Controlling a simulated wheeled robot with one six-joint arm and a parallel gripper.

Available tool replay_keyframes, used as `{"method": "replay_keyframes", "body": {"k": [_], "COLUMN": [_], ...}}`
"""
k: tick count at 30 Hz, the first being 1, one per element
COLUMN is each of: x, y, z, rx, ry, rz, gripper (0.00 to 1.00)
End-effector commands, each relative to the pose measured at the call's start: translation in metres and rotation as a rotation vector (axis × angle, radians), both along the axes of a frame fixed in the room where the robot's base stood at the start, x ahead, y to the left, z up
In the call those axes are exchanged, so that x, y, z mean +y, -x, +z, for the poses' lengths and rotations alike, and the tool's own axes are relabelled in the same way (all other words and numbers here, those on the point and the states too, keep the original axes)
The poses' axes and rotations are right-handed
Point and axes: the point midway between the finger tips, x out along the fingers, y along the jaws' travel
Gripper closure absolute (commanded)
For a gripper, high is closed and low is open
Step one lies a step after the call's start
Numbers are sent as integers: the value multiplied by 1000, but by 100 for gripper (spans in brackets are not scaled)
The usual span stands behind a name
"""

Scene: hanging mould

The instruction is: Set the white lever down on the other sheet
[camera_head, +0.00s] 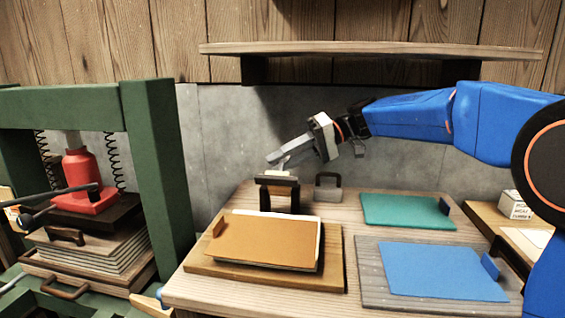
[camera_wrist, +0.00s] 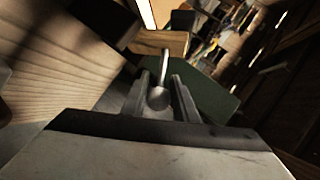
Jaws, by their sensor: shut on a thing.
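My gripper (camera_head: 278,156) is in the air over the back left of the table, with its fingers pointing left and slightly down. In the head view the lever is hard to tell from the fingers. An orange-brown sheet (camera_head: 265,240) lies on a wooden board at the front left, with white layers under it. A blue sheet (camera_head: 440,270) lies on a grey board at the front right. A teal sheet (camera_head: 405,211) lies behind it.
A green press frame (camera_head: 158,165) with a red jack (camera_head: 83,180) is at the left. A wooden shelf (camera_head: 370,48) hangs above.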

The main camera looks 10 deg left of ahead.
Motion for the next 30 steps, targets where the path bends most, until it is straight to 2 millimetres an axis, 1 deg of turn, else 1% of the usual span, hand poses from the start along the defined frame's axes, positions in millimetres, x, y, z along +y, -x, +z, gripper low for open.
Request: {"method": "replay_keyframes", "body": {"k": [3,12,24,30], "x": [-1,-2,-4,-4], "y": [11,34,62,71], "z": [5,8,1,-4], "rx": [-112,-396,-760,-899], "ry": [-8,-24,-46,-54], "rz": [1,0,2,0], "gripper": [100,100,100,100]}}
